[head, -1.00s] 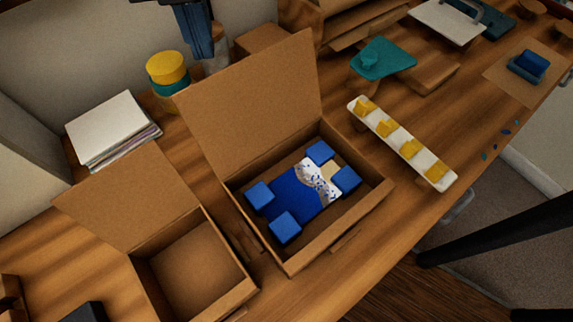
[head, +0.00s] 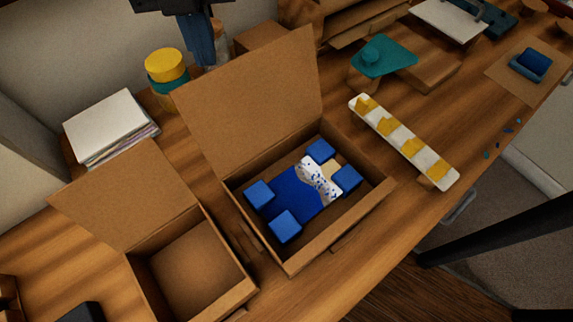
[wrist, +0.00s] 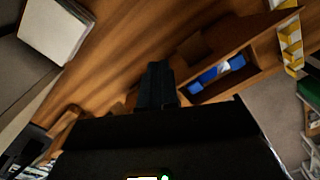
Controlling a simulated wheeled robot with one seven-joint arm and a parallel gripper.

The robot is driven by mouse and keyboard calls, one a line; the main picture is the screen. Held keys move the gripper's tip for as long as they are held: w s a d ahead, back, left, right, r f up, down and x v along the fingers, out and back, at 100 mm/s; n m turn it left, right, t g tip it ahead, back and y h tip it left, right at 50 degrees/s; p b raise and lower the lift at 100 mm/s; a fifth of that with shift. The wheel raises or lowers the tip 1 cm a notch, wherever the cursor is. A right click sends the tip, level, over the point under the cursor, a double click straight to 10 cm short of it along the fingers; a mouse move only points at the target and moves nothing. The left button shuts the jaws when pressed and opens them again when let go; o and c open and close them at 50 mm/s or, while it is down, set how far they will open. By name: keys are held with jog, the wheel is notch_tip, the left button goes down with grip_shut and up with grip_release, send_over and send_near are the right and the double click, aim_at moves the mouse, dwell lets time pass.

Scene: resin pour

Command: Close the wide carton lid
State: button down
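The larger carton (head: 335,235) stands on the wooden bench with its lid (head: 255,100) raised, leaning slightly back. Inside lies a blue and white speckled piece (head: 300,195) with several blue blocks (head: 285,226) around it. My gripper (head: 205,62) points down behind the lid's upper left edge, apparently not touching it. In the wrist view my gripper's fingers (wrist: 157,70) are together with nothing seen between them. The blue contents (wrist: 216,72) also show there, to the right of the fingers.
A smaller empty carton (head: 195,270) stands open to the left. A yellow-topped jar (head: 166,66) and a paper stack (head: 110,125) are behind. A white strip with yellow blocks (head: 405,142) and a teal piece (head: 385,57) lie to the right.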

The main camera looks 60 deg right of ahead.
jog(key=shift+f+b, duration=0.9)
jog(key=shift+f, duration=1.55)
jog(key=s+a+p, duration=0.1)
jog(key=s+a, duration=0.1)
jog(key=s, duration=0.5)
jog(key=shift+s+a+p, duration=0.25)
jog(key=shift+s+p, duration=0.05)
jog(key=shift+p, duration=0.1)
notch_tip(320, 180, up, 9)
jog(key=p, duration=0.9)
